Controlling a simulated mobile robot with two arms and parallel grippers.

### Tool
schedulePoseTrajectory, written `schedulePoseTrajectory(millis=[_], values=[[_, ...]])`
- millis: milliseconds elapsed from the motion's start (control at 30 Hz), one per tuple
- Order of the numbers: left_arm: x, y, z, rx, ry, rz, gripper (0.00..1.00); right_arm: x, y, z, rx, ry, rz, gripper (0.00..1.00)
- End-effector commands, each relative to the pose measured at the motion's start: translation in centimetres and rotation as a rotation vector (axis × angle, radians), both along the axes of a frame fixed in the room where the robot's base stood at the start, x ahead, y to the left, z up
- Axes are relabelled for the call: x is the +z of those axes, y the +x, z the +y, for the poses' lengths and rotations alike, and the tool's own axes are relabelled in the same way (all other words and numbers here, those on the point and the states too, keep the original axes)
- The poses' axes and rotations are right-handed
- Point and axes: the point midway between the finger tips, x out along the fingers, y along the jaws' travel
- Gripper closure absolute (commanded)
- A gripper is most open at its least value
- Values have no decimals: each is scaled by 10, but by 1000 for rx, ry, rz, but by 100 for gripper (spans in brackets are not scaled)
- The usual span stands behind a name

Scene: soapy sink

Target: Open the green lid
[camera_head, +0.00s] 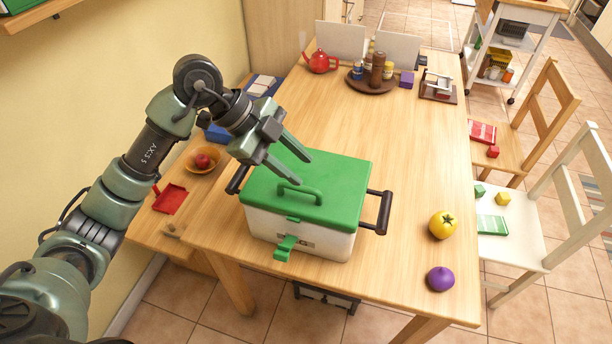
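The green lid (335,183) lies flat and closed on a white box (310,238) on the wooden table. It has a green arched handle (300,192) near its front half. A green latch (285,247) hangs down at the box's front, with its lower tab sticking outward. Dark carrying handles stick out at the box's left and right sides. My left gripper (304,168) comes in from the left, over the lid's rear left part. Its two fingers are spread apart with nothing between them, and the handle lies just below and in front of the lower fingertip. My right gripper is not seen.
A yellow tomato-like fruit (443,225) and a purple onion (440,279) lie right of the box. A red teapot (320,62) and a round tray of bottles (371,84) stand at the back. The table's middle right is clear. Chairs stand along the right.

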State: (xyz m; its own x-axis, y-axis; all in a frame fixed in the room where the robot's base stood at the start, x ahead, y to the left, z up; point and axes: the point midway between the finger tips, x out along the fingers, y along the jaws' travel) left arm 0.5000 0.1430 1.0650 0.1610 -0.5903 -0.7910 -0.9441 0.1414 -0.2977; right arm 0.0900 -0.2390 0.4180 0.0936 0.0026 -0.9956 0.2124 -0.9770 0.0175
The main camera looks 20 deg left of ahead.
Motion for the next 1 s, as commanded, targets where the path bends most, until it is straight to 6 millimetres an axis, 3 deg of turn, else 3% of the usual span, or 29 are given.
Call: schedulePoseTrajectory(millis=[33,100,200,700,1000], values=[[0,3,19,50,77,27,64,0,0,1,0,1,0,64],[-2,5,39,108,153,60,64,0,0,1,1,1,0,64],[-4,5,52,150,203,84,64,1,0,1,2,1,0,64],[-65,15,27,153,209,90,64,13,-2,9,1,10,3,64],[-75,16,23,152,209,87,64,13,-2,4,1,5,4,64]])
